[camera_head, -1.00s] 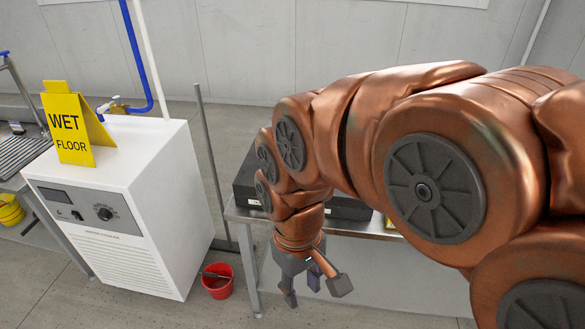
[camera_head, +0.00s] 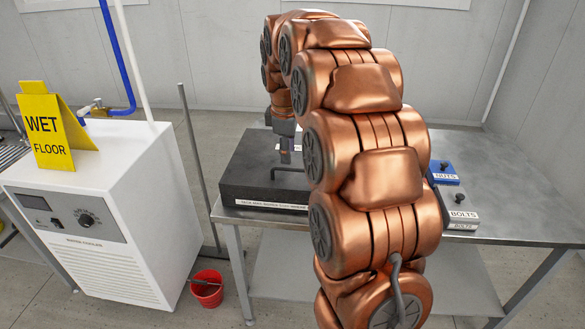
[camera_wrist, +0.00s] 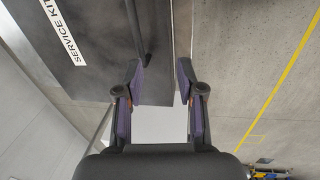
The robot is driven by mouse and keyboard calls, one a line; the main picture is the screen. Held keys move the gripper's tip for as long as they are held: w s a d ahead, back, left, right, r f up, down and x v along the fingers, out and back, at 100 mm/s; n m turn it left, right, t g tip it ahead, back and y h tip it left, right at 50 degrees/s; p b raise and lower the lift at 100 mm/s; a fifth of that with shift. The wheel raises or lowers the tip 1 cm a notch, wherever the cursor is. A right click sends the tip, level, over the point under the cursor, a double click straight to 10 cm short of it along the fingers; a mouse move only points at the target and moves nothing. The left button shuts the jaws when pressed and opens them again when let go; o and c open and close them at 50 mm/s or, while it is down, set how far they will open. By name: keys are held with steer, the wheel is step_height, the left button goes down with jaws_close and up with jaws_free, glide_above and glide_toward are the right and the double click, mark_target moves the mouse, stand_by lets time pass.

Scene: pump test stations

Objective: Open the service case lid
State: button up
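The service case (camera_head: 240,172) is a flat black box on the left of the metal table, its lid looking shut. A dark bar handle (camera_head: 290,170) sticks up from it. My gripper (camera_head: 285,148) is over the case near the handle, partly hidden by my arm, which also covers the case's right side. In the wrist view, my gripper (camera_wrist: 161,82) has its two fingers apart with nothing between them. The case top (camera_wrist: 95,70) with its SERVICE KIT label is at left, and the handle (camera_wrist: 138,35) runs toward the left finger. I cannot tell if they touch.
A white machine (camera_head: 105,210) with a WET FLOOR sign (camera_head: 50,130) stands left. A red bucket (camera_head: 207,290) is on the floor. The table's right part is clear.

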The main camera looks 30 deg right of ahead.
mark_target(292, 169)
steer(key=shift+n, duration=0.4)
steer(key=w+d+f, duration=0.1)
steer(key=f, duration=0.1)
steer(key=w+d+f+p, duration=0.1)
steer(key=f, duration=0.2)
steer(key=w+d+f, duration=0.1)
steer(key=f, duration=0.2)
steer(key=shift+w+d, duration=0.1)
steer(key=shift+d, duration=0.25)
jaws_close()
